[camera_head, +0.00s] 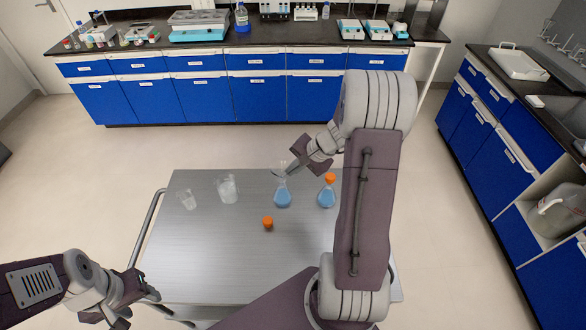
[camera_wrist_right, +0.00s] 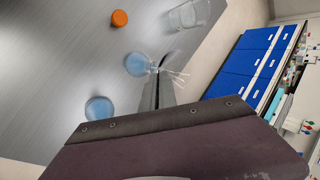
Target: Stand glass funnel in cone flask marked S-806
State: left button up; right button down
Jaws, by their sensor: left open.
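A clear glass funnel (camera_head: 281,169) shows directly over the neck of an uncapped flask (camera_head: 283,197) with blue liquid. Whether its stem is inside the neck I cannot tell. My right gripper (camera_head: 297,165) is at the funnel's side and appears shut on it. In the right wrist view the finger ends meet the funnel (camera_wrist_right: 172,73), beside the flask (camera_wrist_right: 137,65). A second blue flask (camera_head: 326,196) stands to the right, with an orange cap (camera_head: 330,178) on it. The S-806 marking cannot be read. My left gripper (camera_head: 138,302) is open and empty, low at the table's left.
On the grey table (camera_head: 200,250) stand a small beaker (camera_head: 187,200) and a larger beaker (camera_head: 228,188), left of the flasks. A loose orange cap (camera_head: 267,222) lies in front of the open flask. The table's front left is clear.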

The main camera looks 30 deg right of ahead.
jog(key=shift+f+b, duration=0.55)
jog(key=shift+f, duration=0.05)
jog(key=c, duration=2.1)
grip_release()
jog(key=o, duration=0.5)
jog(key=v, duration=0.9)
